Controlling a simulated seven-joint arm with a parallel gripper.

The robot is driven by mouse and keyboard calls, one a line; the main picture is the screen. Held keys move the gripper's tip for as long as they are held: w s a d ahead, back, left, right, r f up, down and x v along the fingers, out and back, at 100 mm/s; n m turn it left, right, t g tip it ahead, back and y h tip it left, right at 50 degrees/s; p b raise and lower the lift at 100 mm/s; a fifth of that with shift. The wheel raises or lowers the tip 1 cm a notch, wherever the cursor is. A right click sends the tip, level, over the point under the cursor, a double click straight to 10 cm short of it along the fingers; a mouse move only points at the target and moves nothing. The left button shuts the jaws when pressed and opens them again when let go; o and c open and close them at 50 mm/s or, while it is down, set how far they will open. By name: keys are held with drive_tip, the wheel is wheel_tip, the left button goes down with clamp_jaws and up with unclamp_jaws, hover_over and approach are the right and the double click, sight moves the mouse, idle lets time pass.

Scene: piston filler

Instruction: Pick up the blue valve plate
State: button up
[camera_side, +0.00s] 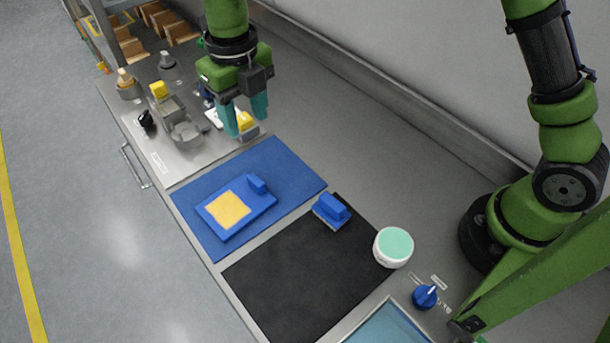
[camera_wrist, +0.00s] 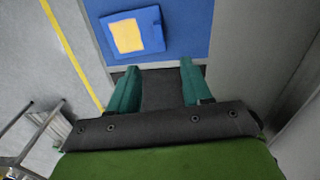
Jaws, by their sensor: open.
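A blue block with a pale grey base (camera_side: 331,211), which fits the blue valve plate, lies at the far edge of a black mat (camera_side: 285,285). A flat blue plate with a yellow square and a raised blue block (camera_side: 238,208) lies on the blue mat (camera_side: 290,168); this plate also shows in the wrist view (camera_wrist: 153,30). I cannot be certain which one is the valve plate. My gripper (camera_side: 246,122) is open, with teal fingers, above the steel worktop near a yellow-topped block (camera_side: 247,126). In the wrist view my gripper (camera_wrist: 158,72) has nothing between its fingers.
A white round tub with a green top (camera_side: 393,247) stands right of the black mat. A blue knob (camera_side: 425,297) is near the front right. Metal machine parts (camera_side: 180,125) and another yellow block (camera_side: 158,90) stand at the left. A wall runs along the back.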

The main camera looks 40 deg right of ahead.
sight(255, 180)
wheel_tip(255, 180, down, 16)
drive_tip(key=shift+s+a+r, duration=0.1)
drive_tip(key=shift+a+r, duration=0.05)
clamp_jaws()
idle(0.5)
drive_tip(key=shift+r, duration=0.1)
